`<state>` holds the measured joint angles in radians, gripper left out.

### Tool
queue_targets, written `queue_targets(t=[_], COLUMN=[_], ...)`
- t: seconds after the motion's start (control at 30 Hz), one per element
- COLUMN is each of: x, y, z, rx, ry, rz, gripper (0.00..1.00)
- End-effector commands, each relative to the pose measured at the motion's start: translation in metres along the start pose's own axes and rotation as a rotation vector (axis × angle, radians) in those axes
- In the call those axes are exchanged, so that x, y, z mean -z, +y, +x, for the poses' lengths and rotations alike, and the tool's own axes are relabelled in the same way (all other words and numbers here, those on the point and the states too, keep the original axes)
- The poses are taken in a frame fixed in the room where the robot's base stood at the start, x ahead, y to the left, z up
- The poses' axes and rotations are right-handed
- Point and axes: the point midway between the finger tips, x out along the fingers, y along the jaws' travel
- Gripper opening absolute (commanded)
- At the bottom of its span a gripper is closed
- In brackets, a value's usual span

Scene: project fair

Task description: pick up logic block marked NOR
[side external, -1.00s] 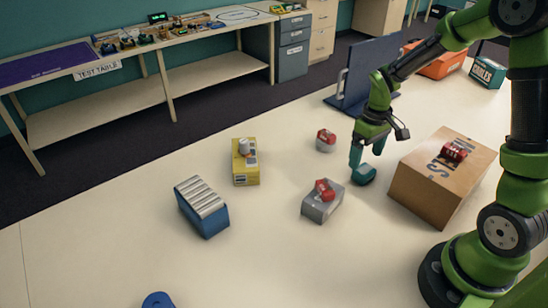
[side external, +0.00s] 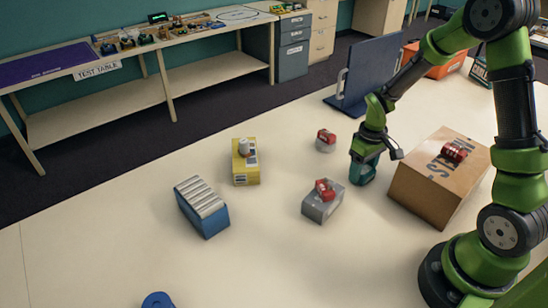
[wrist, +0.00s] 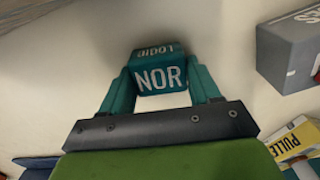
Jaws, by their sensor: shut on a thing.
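The teal logic block marked NOR (wrist: 161,76) sits between the two teal fingers of my gripper (wrist: 162,84) in the wrist view. The word LOGIC shows upside down on its far face. My gripper is shut on the block, with one finger against each side. In the side view my gripper (side external: 364,170) is low at the table, left of the cardboard box. There the block is hard to tell apart from the teal fingers. I cannot tell whether it still touches the table.
A cardboard box (side external: 425,190) with a red item on top stands close right. A grey block with a red part (side external: 318,208) and a small red-topped piece (side external: 325,145) are left. A yellow box (side external: 245,175) and a blue ribbed block (side external: 210,222) lie farther left. A dark panel (side external: 365,75) stands behind.

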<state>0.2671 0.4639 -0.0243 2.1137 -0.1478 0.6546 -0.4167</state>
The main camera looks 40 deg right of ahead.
Motion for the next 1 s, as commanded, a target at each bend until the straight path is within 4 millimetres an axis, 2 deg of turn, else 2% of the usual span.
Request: queue_targets(t=[0.27, 0.37, 0.7, 0.83, 0.93, 1.0], x=[0.0, 0.001, 0.001, 0.001, 0.004, 0.007], y=[0.0, 0.0, 0.0, -0.002, -0.015, -0.034], z=[-0.001, -0.008, -0.073, -0.091, -0.098, -0.1], rx=[0.0, -0.001, -0.002, -0.001, 0.0, 0.0], ry=[0.001, 0.003, 0.007, 0.004, 0.001, -0.001], rz=[0.0, 0.0, -0.001, -0.006, -0.045, -0.099], gripper=[0.31, 0.31, 0.31, 0.31, 0.31, 0.31])
